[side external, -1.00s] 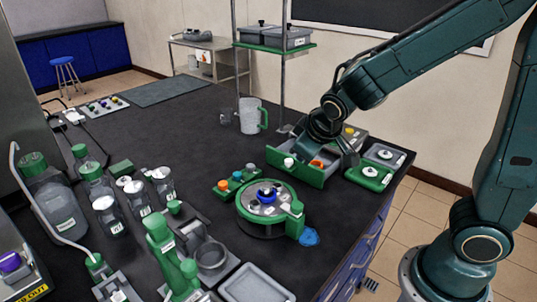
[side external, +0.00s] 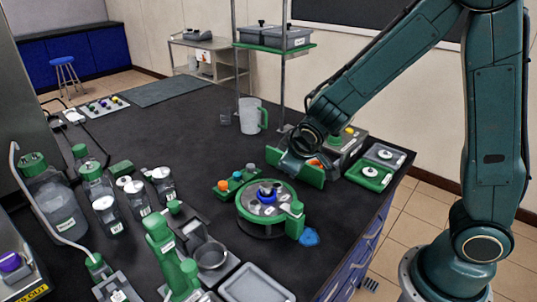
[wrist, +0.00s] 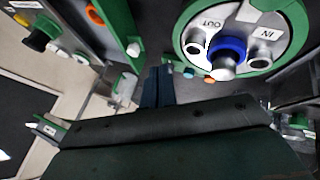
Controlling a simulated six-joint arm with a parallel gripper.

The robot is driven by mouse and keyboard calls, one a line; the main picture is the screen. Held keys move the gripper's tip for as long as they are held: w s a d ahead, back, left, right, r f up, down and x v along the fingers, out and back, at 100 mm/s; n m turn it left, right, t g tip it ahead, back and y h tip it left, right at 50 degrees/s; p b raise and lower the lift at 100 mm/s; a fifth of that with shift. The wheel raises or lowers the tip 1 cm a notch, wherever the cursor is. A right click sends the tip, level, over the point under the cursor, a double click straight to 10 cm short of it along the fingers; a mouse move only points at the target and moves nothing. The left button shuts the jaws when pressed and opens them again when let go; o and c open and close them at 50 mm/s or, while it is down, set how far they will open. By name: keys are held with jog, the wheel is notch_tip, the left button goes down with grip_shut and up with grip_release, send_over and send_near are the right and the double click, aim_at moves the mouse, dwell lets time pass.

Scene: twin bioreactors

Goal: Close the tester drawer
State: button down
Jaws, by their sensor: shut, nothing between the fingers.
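The tester (side external: 350,146) is a grey box with coloured knobs on the far right of the bench. Its drawer (side external: 312,176) has a green front and stands pulled out toward the round green station; an orange item (side external: 314,162) shows inside. In the wrist view the green drawer front (wrist: 118,22) with its white knob is at the upper left. My gripper (side external: 290,168) is shut and empty, low at the outer side of the drawer front and covering part of it. Its fingers (wrist: 158,78) are together in the wrist view. I cannot tell whether they touch the front.
The round green station (side external: 262,228) with a blue-ringed port stands close in front of the drawer. A small rack of coloured caps (side external: 237,181) is to its left. A green-handled jug (side external: 250,116) stands behind. A green tray (side external: 370,176) is right of the tester.

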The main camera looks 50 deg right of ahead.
jog(key=x, duration=0.8)
jog(key=shift+d+f, duration=0.1)
jog(key=shift+w+d, duration=0.2)
jog(key=shift+d, duration=0.35)
jog(key=shift+w+d, duration=0.2)
jog(key=shift+d, duration=0.4)
jog(key=shift+w+d, duration=0.3)
jog(key=shift+d, duration=0.45)
jog(key=d, duration=1.2)
jog(key=shift+s, duration=0.1)
